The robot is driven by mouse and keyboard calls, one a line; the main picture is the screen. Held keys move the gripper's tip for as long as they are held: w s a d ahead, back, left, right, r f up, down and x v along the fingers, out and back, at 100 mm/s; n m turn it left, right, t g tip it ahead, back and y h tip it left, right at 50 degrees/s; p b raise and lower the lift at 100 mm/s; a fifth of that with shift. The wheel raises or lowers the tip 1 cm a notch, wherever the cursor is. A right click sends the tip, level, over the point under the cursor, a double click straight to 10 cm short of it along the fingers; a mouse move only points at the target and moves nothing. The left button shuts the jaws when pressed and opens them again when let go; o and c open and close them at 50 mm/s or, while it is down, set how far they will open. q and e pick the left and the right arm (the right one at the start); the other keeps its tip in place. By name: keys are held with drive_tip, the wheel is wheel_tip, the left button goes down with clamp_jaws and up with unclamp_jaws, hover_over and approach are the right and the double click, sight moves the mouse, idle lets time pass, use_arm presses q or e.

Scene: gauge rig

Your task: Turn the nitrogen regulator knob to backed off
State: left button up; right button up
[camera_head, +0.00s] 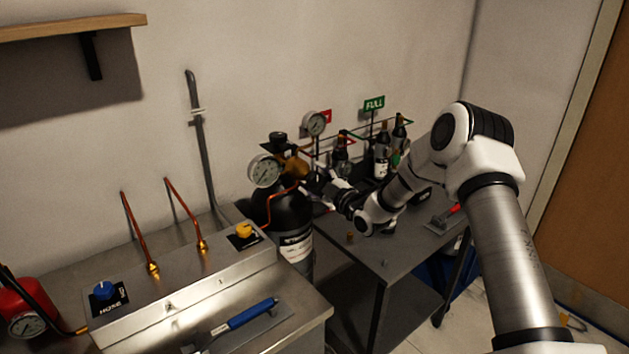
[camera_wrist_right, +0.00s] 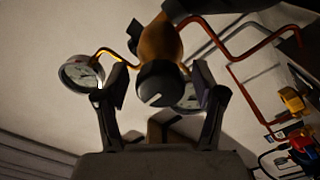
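The regulator is a brass body (camera_head: 292,166) on top of a black cylinder (camera_head: 291,213), with a round white gauge (camera_head: 265,171) on its left and another gauge (camera_head: 316,123) above. In the right wrist view a dark round knob (camera_wrist_right: 158,84) with a white pointer line sits in front of the brass body (camera_wrist_right: 160,42). My right gripper (camera_head: 318,182) reaches the regulator from the right and hides the knob in the head view. Its fingers (camera_wrist_right: 158,92) stand apart on either side of the knob, with a narrow gap showing at each side. My left gripper is not in view.
A metal box with a blue knob (camera_head: 104,290) and a yellow knob (camera_head: 243,231) stands on the left bench. A blue-handled tool (camera_head: 250,314) lies before it. Several bottles (camera_head: 382,160) stand on the dark cart (camera_head: 400,262). A red cylinder (camera_head: 18,310) is at far left.

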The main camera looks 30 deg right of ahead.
drive_tip(key=s, duration=1.2)
drive_tip(key=shift+d, duration=0.4)
drive_tip(key=shift+f, duration=0.1)
